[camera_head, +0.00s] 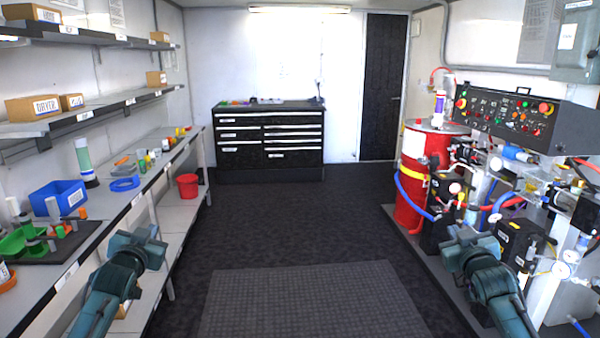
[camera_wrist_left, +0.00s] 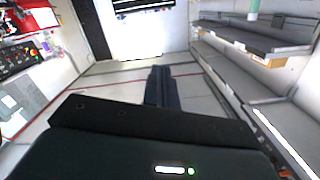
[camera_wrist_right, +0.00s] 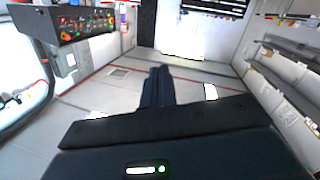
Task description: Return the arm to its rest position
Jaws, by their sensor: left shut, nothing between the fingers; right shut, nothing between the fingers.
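My left gripper (camera_wrist_left: 160,72) shows in the left wrist view with its dark fingers together and nothing between them. My right gripper (camera_wrist_right: 157,71) looks the same in the right wrist view, shut and empty. In the head view my left arm (camera_head: 120,275) comes in at the lower left, beside the shelving. My right arm (camera_head: 485,275) comes in at the lower right, in front of the foam machine. The fingers themselves are hard to make out in the head view. Neither gripper appears to touch anything.
Left shelving (camera_head: 150,195) holds a blue bin (camera_head: 58,198), green trays and boxes. A red bucket (camera_head: 187,186) stands on its lower shelf. At right are a red drum (camera_head: 412,165), control panel (camera_head: 505,112) and hoses. A black drawer cabinet (camera_head: 268,140) stands behind clear floor (camera_head: 310,300).

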